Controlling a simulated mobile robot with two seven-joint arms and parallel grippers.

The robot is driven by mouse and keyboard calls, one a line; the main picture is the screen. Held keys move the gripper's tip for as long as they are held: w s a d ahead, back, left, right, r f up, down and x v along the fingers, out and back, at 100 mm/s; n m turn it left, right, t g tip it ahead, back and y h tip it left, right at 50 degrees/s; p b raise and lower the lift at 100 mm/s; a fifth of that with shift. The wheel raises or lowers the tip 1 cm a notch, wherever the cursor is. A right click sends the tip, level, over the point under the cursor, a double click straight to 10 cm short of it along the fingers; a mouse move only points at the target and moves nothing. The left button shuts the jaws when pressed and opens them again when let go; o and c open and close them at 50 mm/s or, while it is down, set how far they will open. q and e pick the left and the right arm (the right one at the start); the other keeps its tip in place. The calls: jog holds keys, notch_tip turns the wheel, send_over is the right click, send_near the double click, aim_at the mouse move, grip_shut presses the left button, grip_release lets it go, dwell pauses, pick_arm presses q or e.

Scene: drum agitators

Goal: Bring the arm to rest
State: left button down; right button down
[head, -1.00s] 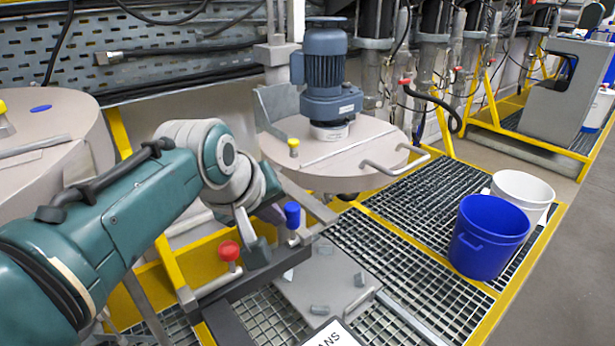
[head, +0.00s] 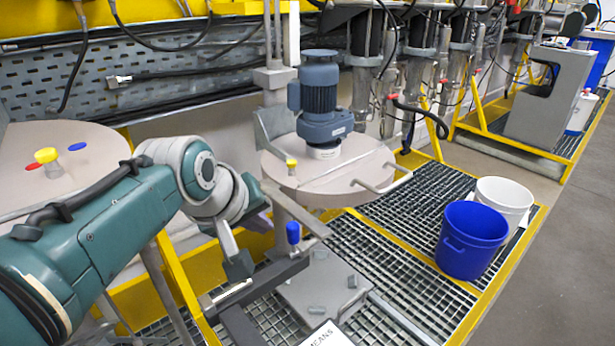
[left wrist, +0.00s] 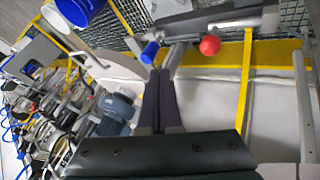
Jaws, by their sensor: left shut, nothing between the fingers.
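My left arm comes in from the left of the head view. Its gripper (head: 238,268) hangs in front of the dark bar that carries the knobs. In the left wrist view the two dark fingers (left wrist: 160,78) lie together, shut, with nothing between them. A blue knob (head: 293,232) stands on the bar right of the gripper; it also shows in the left wrist view (left wrist: 150,52) near the fingertips. A red ball knob (left wrist: 209,45) shows in the wrist view; in the head view it is hidden. My right gripper is not in view.
A drum lid with a blue-grey motor (head: 320,100) stands behind the gripper. Another drum lid (head: 100,150) is at the left. A blue bucket (head: 470,240) and a white bucket (head: 505,195) stand on the grating at right. The floor (head: 565,270) beyond is clear.

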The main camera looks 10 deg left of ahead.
pick_arm(q)
jog(key=shift+s+a+r, duration=0.1)
jog(key=shift+s+r, duration=0.25)
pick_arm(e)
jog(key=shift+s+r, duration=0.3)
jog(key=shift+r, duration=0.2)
